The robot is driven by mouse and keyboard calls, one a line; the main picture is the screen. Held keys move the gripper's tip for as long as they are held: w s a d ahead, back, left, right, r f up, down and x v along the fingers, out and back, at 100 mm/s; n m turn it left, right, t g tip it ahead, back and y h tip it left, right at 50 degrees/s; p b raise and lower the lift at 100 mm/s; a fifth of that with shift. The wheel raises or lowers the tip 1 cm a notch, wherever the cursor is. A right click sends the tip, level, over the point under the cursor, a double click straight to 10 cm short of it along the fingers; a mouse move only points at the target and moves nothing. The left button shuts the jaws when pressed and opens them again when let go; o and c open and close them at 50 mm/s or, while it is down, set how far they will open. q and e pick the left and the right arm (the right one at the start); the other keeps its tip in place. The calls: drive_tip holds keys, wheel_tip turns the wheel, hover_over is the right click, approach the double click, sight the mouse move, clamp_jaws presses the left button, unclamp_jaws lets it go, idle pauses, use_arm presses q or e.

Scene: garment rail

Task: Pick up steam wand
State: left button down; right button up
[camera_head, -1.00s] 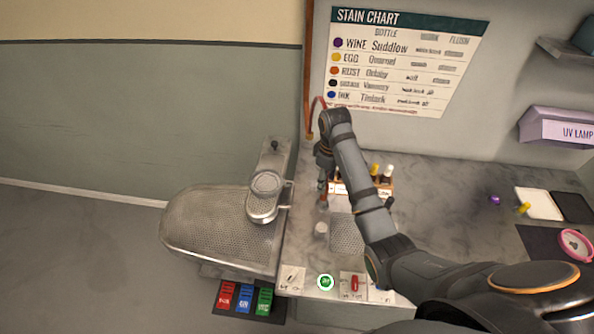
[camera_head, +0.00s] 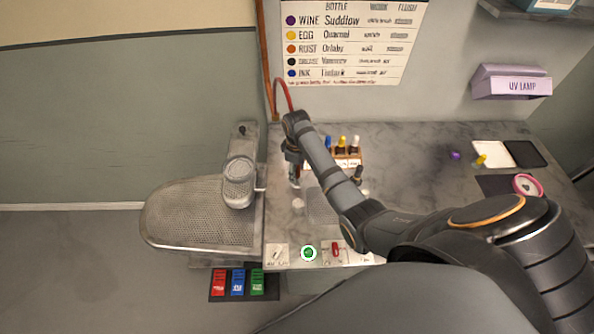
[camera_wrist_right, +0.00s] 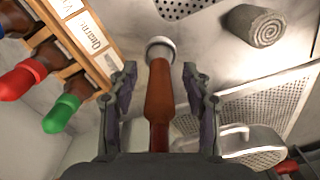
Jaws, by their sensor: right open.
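The steam wand (camera_wrist_right: 160,95) has a red-brown body with a pale round end, and in the right wrist view it lies between the two fingers of my right gripper (camera_wrist_right: 160,85). The fingers are open, with a gap on each side of the wand. In the head view my right gripper (camera_head: 293,160) points down at the counter's left part, and a small part of the wand (camera_head: 297,178) shows below it. A red hose (camera_head: 288,95) hangs behind my wrist. My left gripper is not in view.
A wooden rack (camera_head: 347,160) of dropper bottles stands close to the right of my gripper. A perforated pressing board (camera_head: 195,215) is at the left. The right counter (camera_head: 410,150) has clear room.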

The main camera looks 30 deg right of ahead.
wheel_tip(320, 180, down, 2)
clamp_jaws()
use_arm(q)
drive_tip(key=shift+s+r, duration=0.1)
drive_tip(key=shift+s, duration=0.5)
use_arm(e)
drive_tip(key=shift+r, duration=0.1)
